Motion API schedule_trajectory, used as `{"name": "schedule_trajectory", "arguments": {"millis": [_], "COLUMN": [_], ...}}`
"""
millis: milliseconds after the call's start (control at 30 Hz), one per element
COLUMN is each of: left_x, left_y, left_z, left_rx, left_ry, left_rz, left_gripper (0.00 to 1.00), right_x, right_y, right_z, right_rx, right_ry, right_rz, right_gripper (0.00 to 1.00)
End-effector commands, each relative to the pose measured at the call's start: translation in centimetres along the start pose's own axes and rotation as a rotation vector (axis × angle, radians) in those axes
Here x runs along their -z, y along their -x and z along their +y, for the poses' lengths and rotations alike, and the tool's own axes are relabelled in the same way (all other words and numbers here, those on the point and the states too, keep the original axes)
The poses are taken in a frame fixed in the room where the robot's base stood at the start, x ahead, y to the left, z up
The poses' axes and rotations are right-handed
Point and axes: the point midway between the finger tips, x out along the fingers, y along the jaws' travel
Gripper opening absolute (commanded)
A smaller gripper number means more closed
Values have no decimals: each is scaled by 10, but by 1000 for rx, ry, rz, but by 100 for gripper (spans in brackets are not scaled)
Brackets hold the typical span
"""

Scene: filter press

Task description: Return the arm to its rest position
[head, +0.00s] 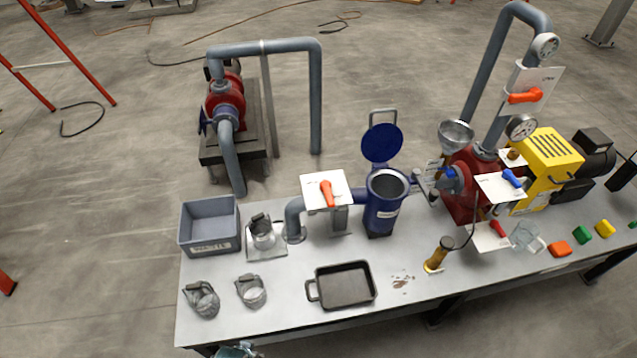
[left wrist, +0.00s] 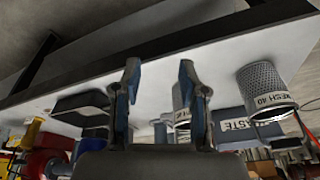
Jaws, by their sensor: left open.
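My left gripper (left wrist: 159,80) shows in the left wrist view with its two fingers apart and nothing between them. A small part of it (head: 237,350) shows at the bottom edge of the head view, just in front of the table's near edge. The rest of the left arm is out of the picture. My right gripper is in neither view.
The table (head: 300,307) carries two mesh baskets (head: 202,300) (head: 251,291), a black tray (head: 342,285), a grey waste bin (head: 209,226) and a blue strainer housing (head: 383,203) with its lid up. One basket (left wrist: 265,88) looms close right of the fingers in the wrist view.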

Motion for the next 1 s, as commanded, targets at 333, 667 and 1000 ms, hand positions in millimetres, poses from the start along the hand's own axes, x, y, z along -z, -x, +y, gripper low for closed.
{"name": "schedule_trajectory", "arguments": {"millis": [333,667,1000], "left_x": [-43,-177,-239], "left_y": [-124,-258,-282], "left_z": [7,15,15], "left_rx": [-11,-21,-24], "left_ry": [-10,-28,-35], "left_rz": [-59,-140,-162], "left_gripper": [42,42,42], "right_x": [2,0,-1], "right_y": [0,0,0], "right_z": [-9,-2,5], "right_rx": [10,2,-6], "right_ry": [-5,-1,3], "right_rz": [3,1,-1], "right_gripper": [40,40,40]}}
